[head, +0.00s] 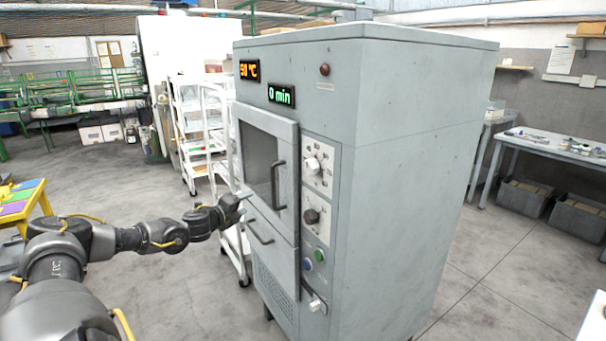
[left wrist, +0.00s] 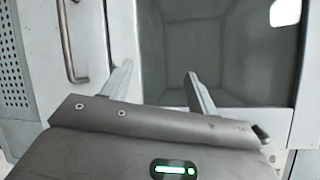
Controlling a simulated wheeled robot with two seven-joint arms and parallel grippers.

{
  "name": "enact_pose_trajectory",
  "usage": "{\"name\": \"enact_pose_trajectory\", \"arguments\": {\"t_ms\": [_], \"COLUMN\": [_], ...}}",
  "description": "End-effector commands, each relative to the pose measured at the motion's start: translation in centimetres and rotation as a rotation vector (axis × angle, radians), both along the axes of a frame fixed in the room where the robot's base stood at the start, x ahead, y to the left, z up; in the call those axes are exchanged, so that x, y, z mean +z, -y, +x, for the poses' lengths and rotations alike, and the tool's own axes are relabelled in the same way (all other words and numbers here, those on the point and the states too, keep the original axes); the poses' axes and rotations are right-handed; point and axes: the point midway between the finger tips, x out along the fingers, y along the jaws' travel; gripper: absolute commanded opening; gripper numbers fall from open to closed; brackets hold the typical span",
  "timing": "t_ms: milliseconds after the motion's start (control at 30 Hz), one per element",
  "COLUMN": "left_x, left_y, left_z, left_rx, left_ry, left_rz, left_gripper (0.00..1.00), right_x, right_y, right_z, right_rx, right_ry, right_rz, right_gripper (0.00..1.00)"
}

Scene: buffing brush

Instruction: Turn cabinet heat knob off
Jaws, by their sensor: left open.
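The cabinet (head: 405,180) is a tall grey unit with a control strip at the right of its front. A white knob (head: 313,164) is high on the strip and a dark knob (head: 311,215) is below it. Another pale knob (head: 316,304) is near the bottom. The labels are too small to tell which is the heat knob. My left gripper (head: 243,194) is at the lower left of the cabinet door, apart from the knobs. In the left wrist view the fingers (left wrist: 158,78) are open and empty before the door window (left wrist: 220,50). My right gripper does not show.
The door handle (head: 278,185) and a lower handle (head: 260,234) stick out left of the knobs. Green and blue buttons sit below the dark knob. An orange temperature display (head: 249,70) and a green "0 min" display (head: 281,95) are lit. A white cart (head: 200,130) stands behind left.

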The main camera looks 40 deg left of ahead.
Motion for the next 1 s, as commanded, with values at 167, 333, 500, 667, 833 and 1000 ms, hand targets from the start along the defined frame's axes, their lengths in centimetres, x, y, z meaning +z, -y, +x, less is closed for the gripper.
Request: {"name": "enact_pose_trajectory", "arguments": {"t_ms": [167, 333, 500, 667, 833, 1000], "left_x": [13.3, 17.8, 18.6, 18.7, 18.8, 18.9], "left_y": [8.8, 17.8, 20.7, 20.9, 21.1, 21.6], "left_z": [-2.7, -7.2, -8.4, -8.5, -7.9, -6.0], "left_rx": [-0.272, -0.466, -0.519, -0.521, -0.521, -0.521], "left_ry": [0.061, 0.126, 0.179, 0.187, 0.189, 0.189], "left_rz": [0.435, 0.769, 0.938, 0.988, 0.986, 0.983], "left_gripper": [0.59, 0.59, 0.59, 0.59, 0.59, 0.59], "right_x": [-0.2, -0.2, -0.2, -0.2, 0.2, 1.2], "right_y": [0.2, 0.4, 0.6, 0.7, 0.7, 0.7], "right_z": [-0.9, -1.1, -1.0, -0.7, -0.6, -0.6], "right_rx": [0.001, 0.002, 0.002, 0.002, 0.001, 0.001], "right_ry": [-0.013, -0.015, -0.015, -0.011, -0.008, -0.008], "right_rz": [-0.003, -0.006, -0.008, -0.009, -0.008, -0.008], "right_gripper": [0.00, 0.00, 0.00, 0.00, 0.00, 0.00]}}
